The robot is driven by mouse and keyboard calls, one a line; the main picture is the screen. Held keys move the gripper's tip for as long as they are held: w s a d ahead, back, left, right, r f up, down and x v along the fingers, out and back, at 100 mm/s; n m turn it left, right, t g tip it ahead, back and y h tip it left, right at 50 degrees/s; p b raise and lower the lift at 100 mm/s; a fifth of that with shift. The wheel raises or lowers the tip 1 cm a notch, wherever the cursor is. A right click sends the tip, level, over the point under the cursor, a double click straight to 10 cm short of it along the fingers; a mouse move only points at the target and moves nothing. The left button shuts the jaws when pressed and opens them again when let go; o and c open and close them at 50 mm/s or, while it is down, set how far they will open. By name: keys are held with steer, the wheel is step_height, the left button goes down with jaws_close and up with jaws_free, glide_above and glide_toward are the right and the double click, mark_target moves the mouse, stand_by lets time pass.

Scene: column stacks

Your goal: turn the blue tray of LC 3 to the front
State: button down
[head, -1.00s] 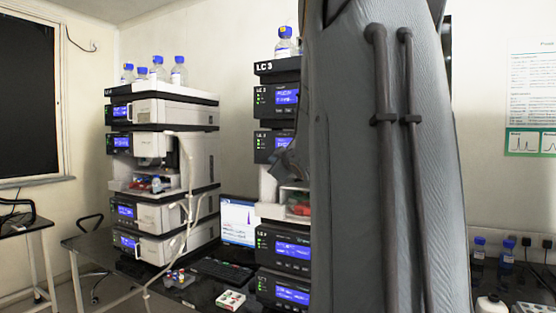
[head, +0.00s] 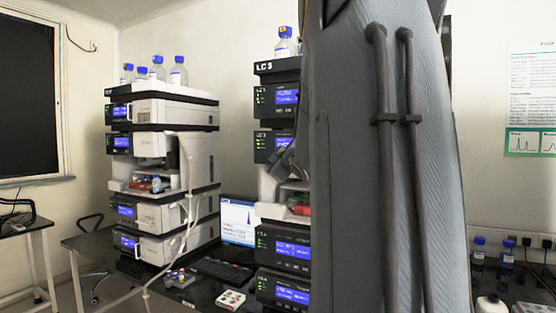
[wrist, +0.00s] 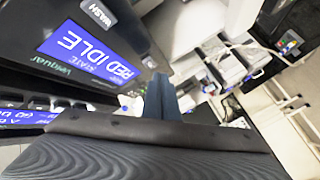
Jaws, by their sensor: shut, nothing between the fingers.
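The LC 3 stack (head: 276,96) stands in the middle of the head view, its right part hidden behind my arm. Its open bay shows a red item (head: 299,209) at the arm's edge. I cannot make out the blue tray in either view. In the wrist view, a tilted display (wrist: 85,50) reads "RED IDLE", with a "WASH" label above it. My gripper (wrist: 164,82) is shut and empty, its fingers just right of that display. In the head view, a dark part of my arm's end reaches in front of the bay's upper edge.
Another instrument stack (head: 160,220) stands to the left, with blue-capped bottles (head: 157,70) on top and a pale hose in front. More bottles (head: 505,262) stand at right.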

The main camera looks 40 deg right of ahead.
steer(key=shift+d, duration=0.1)
stand_by(0.5)
steer(key=shift+w+d, duration=0.15)
steer(key=shift+d, duration=0.15)
steer(key=shift+w+d+p, duration=0.15)
steer(key=shift+d+p, duration=0.2)
steer(key=shift+d, duration=0.05)
stand_by(0.7)
steer(key=shift+a, duration=0.1)
steer(key=shift+s+a+b, duration=0.3)
steer(key=shift+s+a, duration=0.05)
steer(key=shift+a, duration=0.3)
steer(key=shift+a, duration=0.1)
steer(key=shift+s+a+b, duration=0.3)
steer(key=shift+a, duration=0.45)
steer(key=shift+s+a+b, duration=0.3)
steer(key=shift+s+a, duration=0.05)
steer(key=shift+a, duration=0.4)
steer(key=shift+s+a+b, duration=0.3)
steer(key=shift+a, duration=0.45)
stand_by(2.9)
